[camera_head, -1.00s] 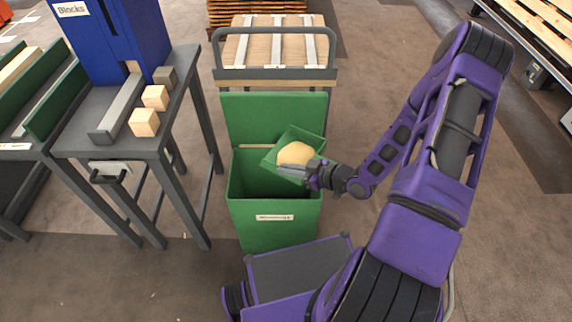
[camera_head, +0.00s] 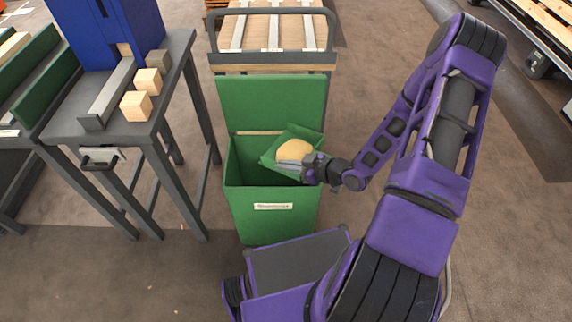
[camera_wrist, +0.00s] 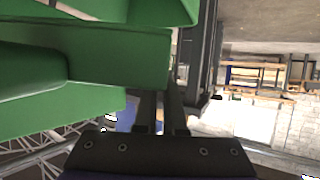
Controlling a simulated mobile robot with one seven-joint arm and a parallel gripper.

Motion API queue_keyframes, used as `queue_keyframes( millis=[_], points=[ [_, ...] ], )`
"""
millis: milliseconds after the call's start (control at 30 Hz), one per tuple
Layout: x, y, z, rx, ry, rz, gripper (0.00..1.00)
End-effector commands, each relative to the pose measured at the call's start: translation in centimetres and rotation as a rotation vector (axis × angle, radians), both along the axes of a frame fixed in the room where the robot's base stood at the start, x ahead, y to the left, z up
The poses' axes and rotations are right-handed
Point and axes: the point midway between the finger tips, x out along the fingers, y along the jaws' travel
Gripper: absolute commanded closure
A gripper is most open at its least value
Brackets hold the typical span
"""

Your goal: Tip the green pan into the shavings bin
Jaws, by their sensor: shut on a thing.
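The green pan (camera_head: 307,138) is tilted over the open mouth of the shavings bin, with a pale tan heap of shavings (camera_head: 294,152) still in it. My gripper (camera_head: 298,165) is shut on the pan at its near right side. The shavings bin (camera_head: 273,222) is a green box with a label on its front. Its lid (camera_head: 271,100) stands up at the back. The pan and my gripper hide part of the bin's opening. Green surfaces fill the upper left of the wrist view, close to my gripper (camera_wrist: 165,105); the shavings do not show there.
A dark table (camera_head: 65,130) at left holds wooden blocks (camera_head: 137,105), a grey channel (camera_head: 108,95) and a blue box (camera_head: 110,35). A cart (camera_head: 270,65) with a grey rail stands behind the bin. A conveyor (camera_head: 540,45) is at upper right.

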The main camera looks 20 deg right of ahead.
Motion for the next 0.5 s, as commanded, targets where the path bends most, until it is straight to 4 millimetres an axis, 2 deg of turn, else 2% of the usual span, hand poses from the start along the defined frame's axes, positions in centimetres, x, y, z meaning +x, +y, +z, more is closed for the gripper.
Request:
queue_keyframes(
  millis=[33,167,500],
  points=[
    [0.3,0.4,0.8,-0.03,0.018,0.007,1.0],
    [0.6,0.7,1.4,-0.091,0.083,0.006,1.0],
    [1.5,1.6,2.1,-0.204,0.199,0.005,1.0]
  ],
)
